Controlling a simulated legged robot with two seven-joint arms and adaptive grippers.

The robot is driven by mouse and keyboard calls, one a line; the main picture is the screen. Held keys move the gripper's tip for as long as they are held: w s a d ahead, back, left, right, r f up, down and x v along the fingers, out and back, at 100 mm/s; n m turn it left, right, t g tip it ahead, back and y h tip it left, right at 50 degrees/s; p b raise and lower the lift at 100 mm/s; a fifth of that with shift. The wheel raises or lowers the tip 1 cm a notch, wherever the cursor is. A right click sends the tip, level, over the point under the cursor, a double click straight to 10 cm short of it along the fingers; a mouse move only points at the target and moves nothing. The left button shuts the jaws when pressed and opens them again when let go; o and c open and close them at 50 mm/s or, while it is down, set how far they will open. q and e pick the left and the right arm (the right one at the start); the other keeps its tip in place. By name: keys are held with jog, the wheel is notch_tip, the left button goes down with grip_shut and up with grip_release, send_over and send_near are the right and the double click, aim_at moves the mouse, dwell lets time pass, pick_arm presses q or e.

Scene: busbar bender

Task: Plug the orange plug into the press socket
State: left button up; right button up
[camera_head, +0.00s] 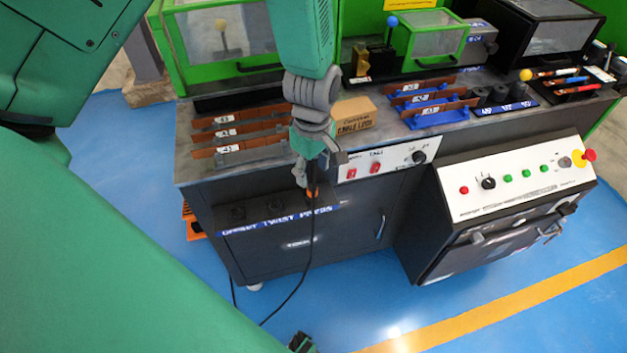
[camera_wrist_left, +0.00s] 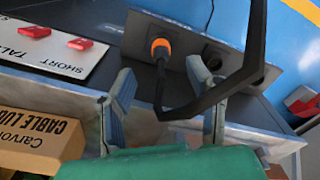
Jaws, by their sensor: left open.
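The orange plug (camera_wrist_left: 160,47) sits at a socket of the dark socket panel (camera_wrist_left: 185,38) in the left wrist view, its black cable running out from it. In the head view the orange plug (camera_head: 312,195) is at the panel's right end, by the word PRESS on the blue label (camera_head: 281,219). It appears seated, but its depth is hard to tell. My left gripper (camera_head: 308,180) is open just above the plug; in the wrist view its fingers (camera_wrist_left: 165,92) stand apart with the cable between them, not gripping the plug. A small dark green part (camera_head: 302,343) at the bottom edge may be my right gripper.
Two more sockets, labelled OFFSET and TWIST, are empty on the panel (camera_head: 237,213). A cable lugs box (camera_head: 352,114) and several copper bars (camera_head: 240,143) lie on the bench. The TALL/SHORT switch panel (camera_head: 385,160) is to the right. The cable (camera_head: 300,275) hangs down in front of the cabinet.

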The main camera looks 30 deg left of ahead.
pick_arm(q)
notch_tip(320, 180, up, 6)
jog(key=shift+f, duration=0.15)
dwell(0.6)
